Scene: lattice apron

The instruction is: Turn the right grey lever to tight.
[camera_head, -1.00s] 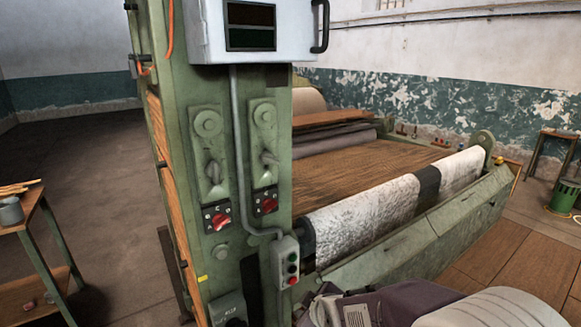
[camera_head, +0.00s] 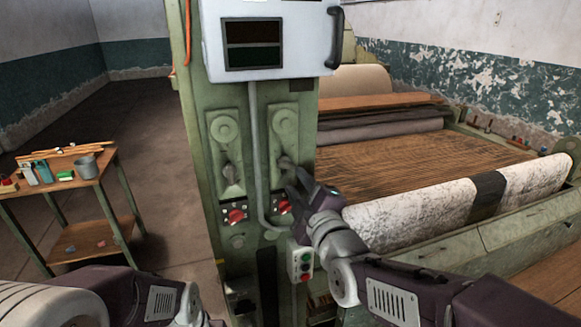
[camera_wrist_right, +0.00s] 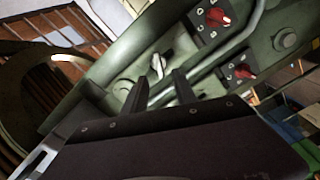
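The right grey lever (camera_head: 286,162) sits on the right plate of the green machine post, above a red knob (camera_head: 284,207). My right gripper (camera_head: 292,180) is just in front of it in the head view and covers part of its plate. In the right wrist view the gripper (camera_wrist_right: 160,87) has its two dark fingers apart, and a grey lever (camera_wrist_right: 158,64) shows just beyond and between the tips. I cannot tell whether they touch. The left grey lever (camera_head: 231,172) is on the neighbouring plate. My left arm shows at bottom left, its fingers out of frame.
A grey conduit (camera_head: 257,140) runs down between the two plates to a button box (camera_head: 300,261). A white control box (camera_head: 268,42) overhangs above. A white fabric roll (camera_head: 420,212) lies to the right. A small table (camera_head: 70,184) stands at left.

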